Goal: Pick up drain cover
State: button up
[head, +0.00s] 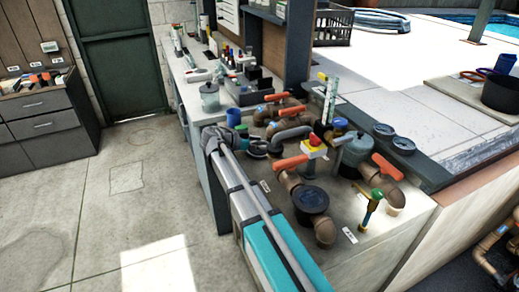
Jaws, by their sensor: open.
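Two dark grey round covers lie on the dark ledge behind the pipework: the left cover (384,130) and the right cover (404,143). Either could be the drain cover; I cannot tell which from this view. My arm rises from the lower middle and folds over at the counter's left edge. My gripper (262,149) is small and dark at the arm's end, over the counter among the pipes. It is open, and I see nothing held in it. Its fingers are hard to make out. The covers are well to its right, apart from it.
Brown pipes with orange-handled valves (290,163) crowd the counter between my gripper and the covers. A black round lid (312,200), a green-topped brass valve (371,205) and a grey canister (357,150) stand nearby. The concrete floor (130,190) at left is clear.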

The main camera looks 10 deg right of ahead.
grip_shut()
jog(key=shift+r, duration=0.1)
dwell(0.4)
notch_tip(320, 180, up, 10)
jog(key=p, duration=1)
dwell(0.7)
dwell(2.2)
dwell(0.4)
notch_tip(320, 180, up, 7)
jog(key=p, duration=0.7)
notch_tip(320, 180, down, 7)
jog(key=b, duration=0.7)
